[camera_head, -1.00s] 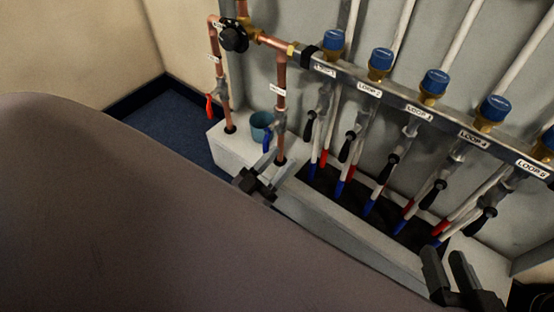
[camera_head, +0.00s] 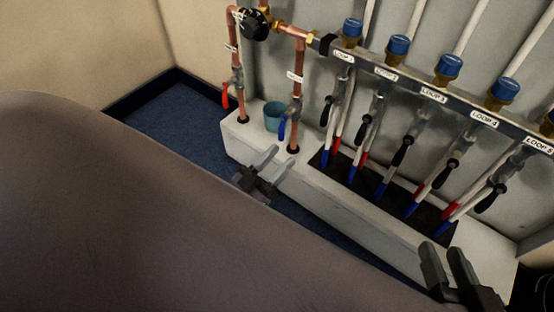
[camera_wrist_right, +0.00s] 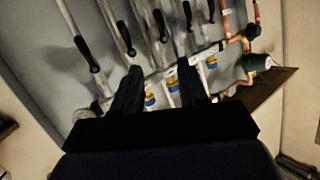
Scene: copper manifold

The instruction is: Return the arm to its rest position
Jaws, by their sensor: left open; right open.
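My left gripper (camera_head: 273,167) is open and empty in the head view. Its fingers are in front of the white ledge, below the blue-handled valve. My right gripper (camera_head: 447,266) is open and empty at the lower right of the head view, in front of the ledge's right part. In the right wrist view the same gripper (camera_wrist_right: 165,82) shows two dark fingers spread apart with nothing between them. The manifold bar (camera_head: 408,88) with its loop labels and blue caps is beyond both grippers. A large grey-brown part of my own body covers the lower left of the head view.
A red-handled valve (camera_head: 226,97) and a blue-handled valve (camera_head: 282,128) sit on copper pipes at the left. A teal cup (camera_head: 273,116) stands on the white ledge (camera_head: 345,205). Black-handled loop valves (camera_head: 364,127) hang below the bar. Blue floor (camera_head: 180,120) is clear at the left.

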